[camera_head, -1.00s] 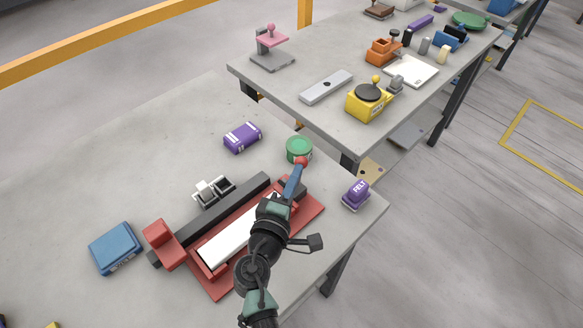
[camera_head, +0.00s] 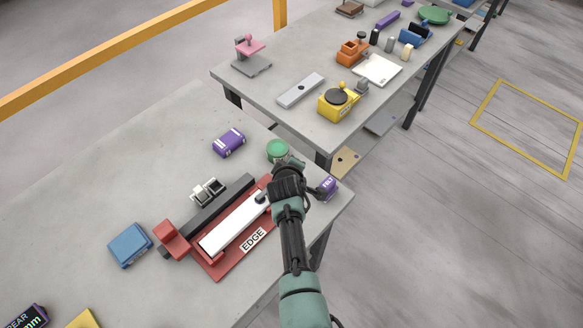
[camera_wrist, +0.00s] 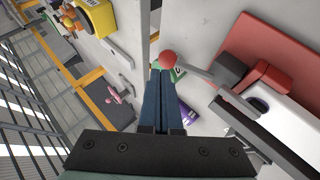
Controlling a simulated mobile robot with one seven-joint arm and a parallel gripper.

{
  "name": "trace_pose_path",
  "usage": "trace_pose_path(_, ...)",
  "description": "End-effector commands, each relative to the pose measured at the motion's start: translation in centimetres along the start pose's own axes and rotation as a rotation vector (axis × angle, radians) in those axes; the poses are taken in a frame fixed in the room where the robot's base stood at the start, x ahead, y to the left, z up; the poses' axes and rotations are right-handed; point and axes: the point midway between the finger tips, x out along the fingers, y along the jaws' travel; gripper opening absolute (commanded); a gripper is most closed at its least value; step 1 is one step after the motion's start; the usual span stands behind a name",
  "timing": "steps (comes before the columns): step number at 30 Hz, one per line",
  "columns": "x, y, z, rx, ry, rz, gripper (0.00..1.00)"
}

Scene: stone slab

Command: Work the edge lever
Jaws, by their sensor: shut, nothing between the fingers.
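The edge device (camera_head: 226,262) is a red base with an EDGE label and a white strip (camera_head: 234,223), on the near slab table. Its lever shows in the wrist view as a grey rod ending in a red ball (camera_wrist: 169,58); the rod runs right to the red base. My gripper (camera_wrist: 160,74) has its two blue fingers together and empty. The fingertips sit right beside the red ball in the picture; I cannot tell whether they touch. In the head view my wrist hides the fingers and the ball.
A green round container (camera_head: 277,150) and a purple FELT block (camera_head: 327,187) stand close to my gripper. A purple box (camera_head: 229,142) and a blue box (camera_head: 130,245) lie farther left. A second table with a yellow device (camera_head: 338,103) stands behind, past a gap.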

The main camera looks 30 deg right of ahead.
Motion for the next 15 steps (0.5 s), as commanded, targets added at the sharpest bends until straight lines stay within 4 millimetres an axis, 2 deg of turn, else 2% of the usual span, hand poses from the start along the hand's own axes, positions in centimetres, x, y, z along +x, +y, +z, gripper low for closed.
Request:
trace_pose_path(1, 0.7, -0.1, 0.0, -0.001, -0.001, 0.000, 0.00)
trace_pose_path(6, 1.9, 0.2, 0.0, 0.000, 0.000, 0.002, 0.00)
trace_pose_path(15, 2.8, 0.5, 0.3, 0.000, 0.000, 0.002, 0.00)
